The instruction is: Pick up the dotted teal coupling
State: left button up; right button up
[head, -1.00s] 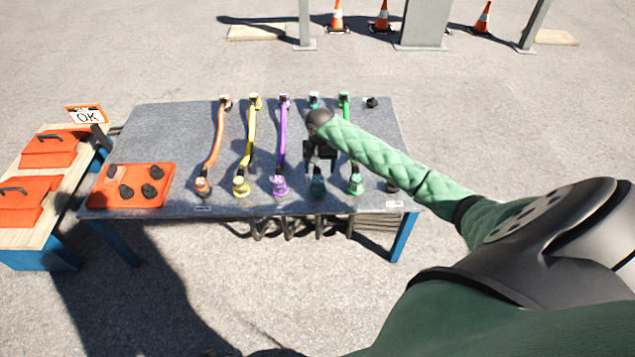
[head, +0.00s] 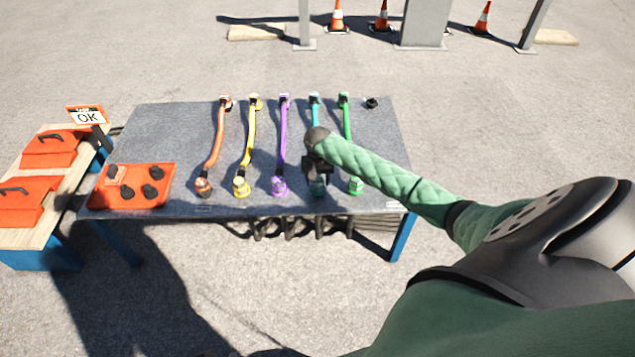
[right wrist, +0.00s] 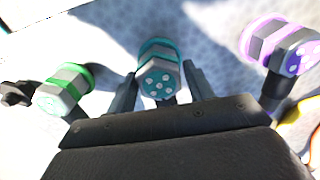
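The teal coupling (head: 317,187) sits at the near end of a teal cable on the grey table. In the right wrist view the coupling (right wrist: 158,77) shows a teal band, a grey hexagonal body and a teal end face with pale dots. My right gripper (head: 317,172) is just above and behind it in the head view, hiding part of the cable. In the right wrist view the open fingers of my right gripper (right wrist: 160,88) stand on either side of the coupling, with a gap visible. My left gripper is not in view.
A green coupling (head: 355,186) and a purple coupling (head: 279,187) flank the teal one closely. Yellow (head: 241,188) and orange (head: 203,187) couplings stand farther left. An orange tray (head: 130,200) with black pieces lies on the grey table (head: 160,125) at left.

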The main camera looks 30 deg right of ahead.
jog(key=c, duration=0.8)
jog(key=shift+o, duration=0.2)
jog(key=shift+r, duration=0.1)
